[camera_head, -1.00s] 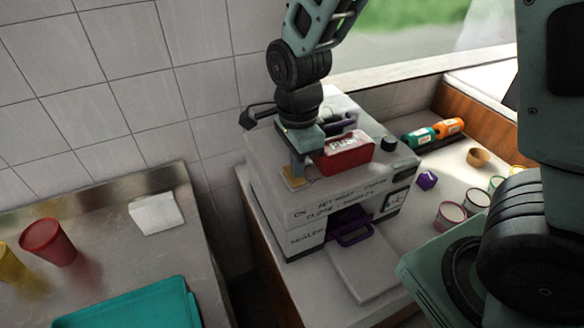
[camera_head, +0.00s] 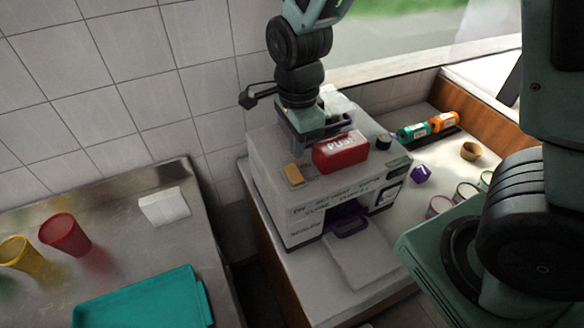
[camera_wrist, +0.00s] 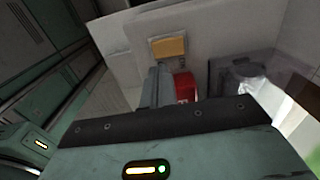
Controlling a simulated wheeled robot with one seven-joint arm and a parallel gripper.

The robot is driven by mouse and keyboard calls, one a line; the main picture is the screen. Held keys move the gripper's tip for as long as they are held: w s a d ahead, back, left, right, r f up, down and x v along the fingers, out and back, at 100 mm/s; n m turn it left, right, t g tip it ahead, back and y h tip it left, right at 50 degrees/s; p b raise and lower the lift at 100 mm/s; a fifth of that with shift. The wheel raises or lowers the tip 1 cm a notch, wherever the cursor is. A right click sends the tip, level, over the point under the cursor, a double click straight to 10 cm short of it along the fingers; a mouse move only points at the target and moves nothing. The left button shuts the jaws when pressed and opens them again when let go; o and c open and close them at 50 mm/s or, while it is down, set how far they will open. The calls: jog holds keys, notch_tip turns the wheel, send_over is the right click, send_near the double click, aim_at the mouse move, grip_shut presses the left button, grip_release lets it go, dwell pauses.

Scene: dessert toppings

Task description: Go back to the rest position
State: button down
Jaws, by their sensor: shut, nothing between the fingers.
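My gripper (camera_head: 308,138) is above the top of the white sealer machine (camera_head: 270,160), behind and to the left of the red push block (camera_head: 340,151), which hides part of the fingers. The fingers are shut and empty. In the wrist view my gripper (camera_wrist: 157,72) points toward the machine top, just short of the yellow-orange button (camera_wrist: 168,47) in the picture. That button (camera_head: 293,174) is uncovered in the head view. The red block (camera_wrist: 185,86) shows right of the fingers in the wrist view, partly hidden.
A purple handle (camera_head: 348,226) sits at the machine's front slot. Teal and orange bottles (camera_head: 413,132), a purple cube (camera_head: 421,173) and small cups (camera_head: 440,205) stand at the right. The left metal counter holds a teal tray (camera_head: 140,300), a red cup (camera_head: 65,235) and a yellow cup (camera_head: 18,255).

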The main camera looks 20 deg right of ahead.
jog(key=s+a+f+n+b, duration=0.3)
jog(key=s+n+b, duration=0.4)
jog(key=n, duration=0.6)
jog(key=s+a+f+n+b, duration=0.3)
jog(key=s+f+n+b, duration=0.1)
jog(key=s+n+b, duration=0.4)
jog(key=s+n, duration=0.2)
jog(key=n, duration=0.2)
jog(key=shift+a+f+n+y, duration=0.15)
jog(key=shift+f+n+y, duration=0.15)
jog(key=shift+n, duration=0.1)
